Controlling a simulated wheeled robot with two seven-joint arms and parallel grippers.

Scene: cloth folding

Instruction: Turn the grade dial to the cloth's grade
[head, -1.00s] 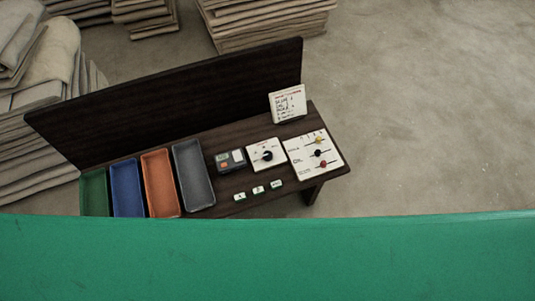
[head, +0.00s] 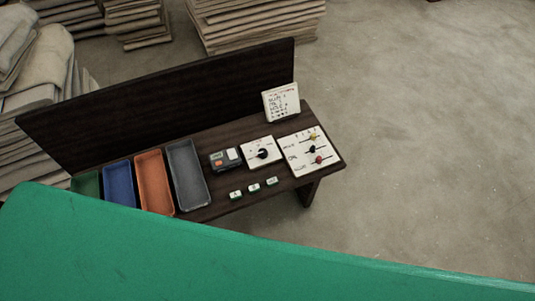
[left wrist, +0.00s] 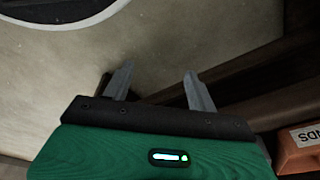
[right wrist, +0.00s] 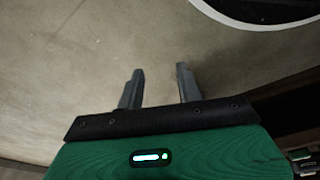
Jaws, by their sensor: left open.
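The grade dial (head: 262,153) is a black knob on a small white panel on the dark bench, in the head view. Its markings are too small to read. A white card (head: 281,103) with handwritten lines stands behind it, not legible. My left gripper (left wrist: 159,68) is open and empty in the left wrist view, over bare floor beside dark wood. My right gripper (right wrist: 160,68) is open and empty over bare floor. Neither gripper shows in the head view, and neither is at the dial. No single cloth lies on the bench.
A white slider panel (head: 326,158) is right of the dial, a dark device (head: 225,159) left. Several small labelled blocks (head: 254,188) lie in front. Green, blue (head: 120,187), orange (head: 154,181) and grey (head: 188,175) trays stand left. Cloth stacks (head: 255,22) are behind; floor is clear right.

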